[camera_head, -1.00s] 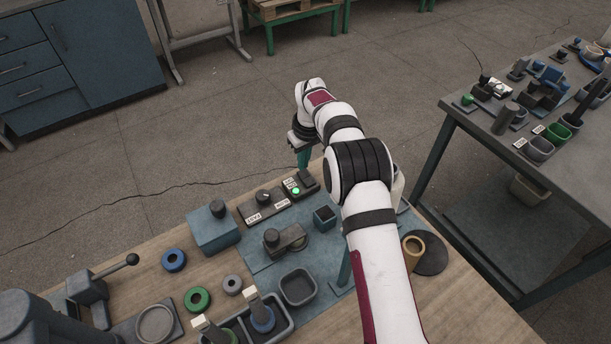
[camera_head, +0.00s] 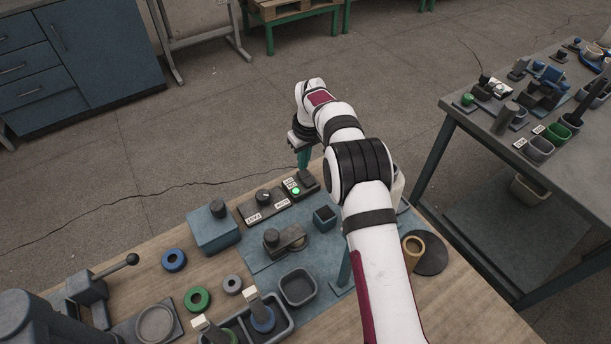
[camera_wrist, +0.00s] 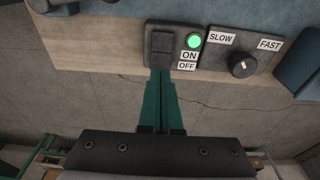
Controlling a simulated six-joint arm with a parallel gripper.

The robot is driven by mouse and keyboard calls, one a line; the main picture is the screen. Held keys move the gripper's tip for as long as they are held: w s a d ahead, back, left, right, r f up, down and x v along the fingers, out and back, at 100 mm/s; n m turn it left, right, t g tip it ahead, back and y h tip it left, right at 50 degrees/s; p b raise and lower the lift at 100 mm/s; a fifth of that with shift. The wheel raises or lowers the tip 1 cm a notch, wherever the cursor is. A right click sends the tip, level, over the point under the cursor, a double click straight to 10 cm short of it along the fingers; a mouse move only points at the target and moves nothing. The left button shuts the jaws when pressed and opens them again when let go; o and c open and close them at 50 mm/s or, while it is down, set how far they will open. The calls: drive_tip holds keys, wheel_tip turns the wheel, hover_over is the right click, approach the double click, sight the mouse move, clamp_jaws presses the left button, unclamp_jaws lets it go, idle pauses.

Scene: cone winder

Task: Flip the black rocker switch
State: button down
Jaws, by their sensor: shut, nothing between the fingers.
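The black rocker switch (camera_wrist: 161,43) sits on a dark plate at the top middle of the wrist view, left of a lit green lamp (camera_wrist: 194,41) and the ON and OFF labels (camera_wrist: 188,60). In the head view the switch (camera_head: 306,178) is at the panel's right end, and the lamp (camera_head: 296,191) glows there too. My gripper (camera_wrist: 162,73) is shut, its green fingers together and empty. The fingertips overlap the rocker's lower edge in the wrist view; I cannot tell whether they touch. In the head view my gripper (camera_head: 304,165) is at the switch's far side.
A speed knob (camera_wrist: 242,66) with SLOW and FAST labels is beside the lamp. A blue box with a dark knob (camera_head: 214,230) stands left of the panel. A small square cup (camera_head: 325,218) and a grey tray (camera_head: 298,287) stand nearer. The floor lies beyond the table edge.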

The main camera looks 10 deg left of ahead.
sight(304, 173)
drive_tip(key=shift+f, duration=1.1)
idle(0.6)
drive_tip(key=shift+r, duration=3.55)
drive_tip(key=s+d+r+m, duration=0.6)
drive_tip(key=s+d+r, duration=0.7)
drive_tip(key=s+r, duration=0.1)
drive_tip(key=s+d+f+m, duration=0.1)
drive_tip(key=s+d+m, duration=0.1)
drive_tip(key=s, duration=0.6)
drive_tip(key=s+d+f+m+g, duration=0.1)
drive_tip(key=s+d+m, duration=0.1)
drive_tip(key=s, duration=0.7)
drive_tip(key=s+d+f+m, duration=0.1)
drive_tip(key=s+m, duration=0.3)
drive_tip(key=s, duration=0.5)
drive_tip(key=shift+d+m+y, duration=0.3)
drive_tip(key=shift+d, duration=0.55)
